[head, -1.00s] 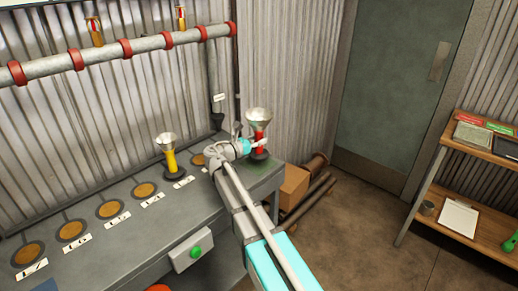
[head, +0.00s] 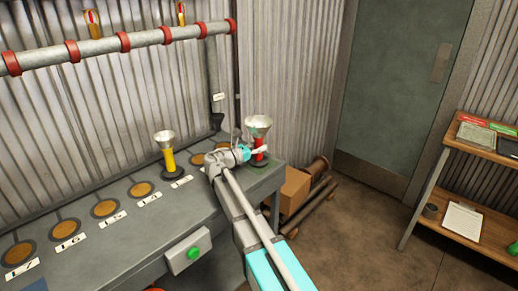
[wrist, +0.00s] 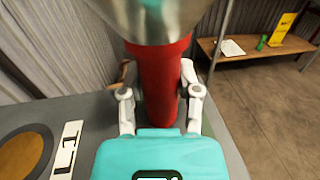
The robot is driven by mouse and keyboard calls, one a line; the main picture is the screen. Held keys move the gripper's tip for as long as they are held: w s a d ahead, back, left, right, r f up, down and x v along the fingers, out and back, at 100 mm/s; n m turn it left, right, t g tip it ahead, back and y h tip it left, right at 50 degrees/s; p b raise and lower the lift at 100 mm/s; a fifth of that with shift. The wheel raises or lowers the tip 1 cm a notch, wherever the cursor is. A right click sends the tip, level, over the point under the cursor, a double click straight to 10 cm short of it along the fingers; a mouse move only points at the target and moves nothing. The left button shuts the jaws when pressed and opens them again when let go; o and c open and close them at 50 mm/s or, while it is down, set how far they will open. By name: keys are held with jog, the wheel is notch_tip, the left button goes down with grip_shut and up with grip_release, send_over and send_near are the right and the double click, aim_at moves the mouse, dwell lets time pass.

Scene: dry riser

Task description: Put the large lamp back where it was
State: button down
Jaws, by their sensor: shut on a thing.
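The large lamp (head: 259,125) has a red body, a wide silver head and a dark base, and stands upright at the bench's right end. My gripper (head: 258,150) is shut on its red body. In the wrist view, my gripper (wrist: 158,105) has a finger on either side of the red body (wrist: 158,75), with the silver head above. The lamp's base is hidden there, and I cannot tell whether it touches the bench. A smaller yellow lamp (head: 168,155) with a silver head stands upright on the bench, left of my gripper.
Several orange discs with number labels line the bench (head: 130,235); one disc (wrist: 22,155) lies left of my gripper. A box with a green button (head: 194,252) is on the bench front. A pipe with red rings (head: 150,40) runs along the wall. Shelves (head: 470,215) stand right.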

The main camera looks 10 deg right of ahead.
jog(key=shift+c, duration=1.5)
grip_release()
jog(key=shift+s+a, duration=0.1)
jog(key=v, duration=1.1)
jog(key=shift+s+a, duration=0.15)
jog(key=shift+a, duration=0.2)
